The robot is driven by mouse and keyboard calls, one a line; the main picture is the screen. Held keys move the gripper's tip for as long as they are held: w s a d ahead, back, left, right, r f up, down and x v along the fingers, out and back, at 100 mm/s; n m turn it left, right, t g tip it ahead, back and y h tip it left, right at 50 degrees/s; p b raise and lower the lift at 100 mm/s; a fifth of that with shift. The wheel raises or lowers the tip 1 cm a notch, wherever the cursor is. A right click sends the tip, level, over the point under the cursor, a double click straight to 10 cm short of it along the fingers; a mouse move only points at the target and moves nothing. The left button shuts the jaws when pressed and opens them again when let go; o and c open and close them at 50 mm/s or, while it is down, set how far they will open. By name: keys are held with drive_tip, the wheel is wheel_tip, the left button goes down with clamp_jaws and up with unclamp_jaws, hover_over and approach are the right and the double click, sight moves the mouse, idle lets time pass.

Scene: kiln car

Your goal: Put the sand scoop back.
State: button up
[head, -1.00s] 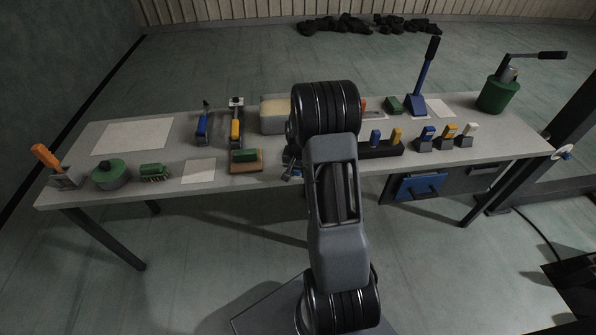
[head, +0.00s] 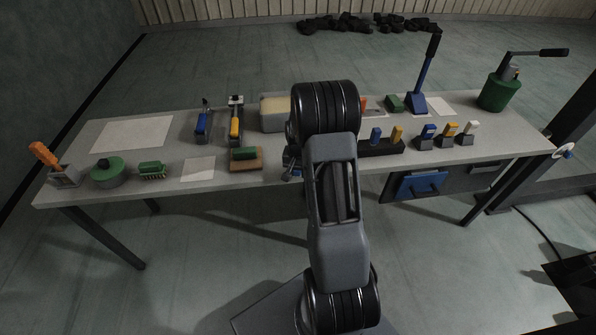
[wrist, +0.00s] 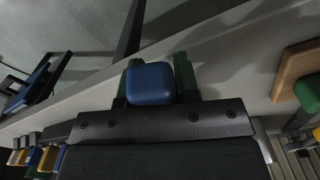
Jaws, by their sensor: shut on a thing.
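My gripper (wrist: 151,84) shows in the wrist view, its two dark green fingers shut on a blue block-shaped handle (wrist: 150,84). This may be the sand scoop; its lower part is hidden, so I cannot tell its full shape. The handle appears near the table's front edge in that view. In the head view my arm covers most of the gripper and the held thing. A shallow box of pale sand-coloured material (head: 274,113) stands at the table's back middle, partly behind my arm.
On the table (head: 222,200), an orange-handled tool (head: 45,155), green round pot (head: 108,172) and green brush (head: 152,170) stand left. A green-topped wooden block (head: 245,160) lies left of my arm. Pale sheets lie flat.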

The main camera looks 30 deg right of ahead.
drive_tip(key=o, duration=1.1)
drive_tip(key=shift+r, duration=0.2)
drive_tip(key=shift+a+r+p, duration=0.1)
drive_tip(key=shift+r+p, duration=2.65)
drive_tip(key=shift+r, duration=1.05)
wheel_tip(320, 180, up, 14)
drive_tip(key=shift+s+a+f, duration=0.1)
drive_tip(key=shift+s, duration=0.05)
drive_tip(key=s+a+r+n+t, duration=0.1)
drive_tip(key=s+a+n, duration=0.2)
drive_tip(key=s+a, duration=0.2)
drive_tip(key=s+a+r+n+t, duration=0.1)
drive_tip(key=s+a+n, duration=0.2)
drive_tip(key=s+a, duration=0.3)
drive_tip(key=s+a+r+n+t, duration=0.1)
drive_tip(key=s+a+n, duration=0.2)
drive_tip(key=s+a, duration=0.2)
drive_tip(key=shift+s+a+r+t, duration=0.15)
drive_tip(key=shift+a+r, duration=0.05)
drive_tip(key=shift+a, duration=0.55)
drive_tip(key=shift+s+a+r+t, duration=0.15)
drive_tip(key=shift+a, duration=0.55)
